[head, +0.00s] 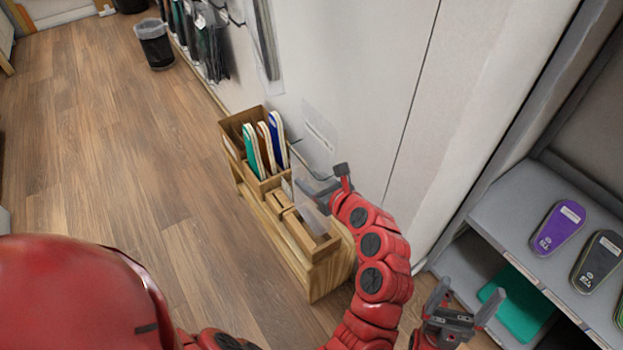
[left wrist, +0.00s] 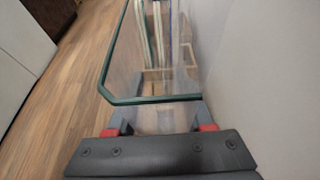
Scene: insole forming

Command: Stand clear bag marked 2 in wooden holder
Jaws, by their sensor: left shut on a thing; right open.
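The wooden holder (head: 318,282) stands against the white wall in the head view, with upright insoles in its rear part and lower slots in front. My left gripper (head: 329,183) is shut on the clear bag (head: 309,188), a thin see-through sheet above the holder's front part. In the left wrist view the clear bag (left wrist: 150,99) shows a greenish edge and rounded corner, with the insoles and holder visible through it. I cannot read a mark on it. I cannot tell whether it touches the holder. My right gripper (head: 462,318) is open and empty, low at the right.
A green insole (head: 252,152), a brown one (head: 266,147) and a blue one (head: 277,140) stand in the holder. A grey shelf (head: 507,208) at the right carries purple and dark insoles, with a green item below. The wooden floor left of the holder is clear.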

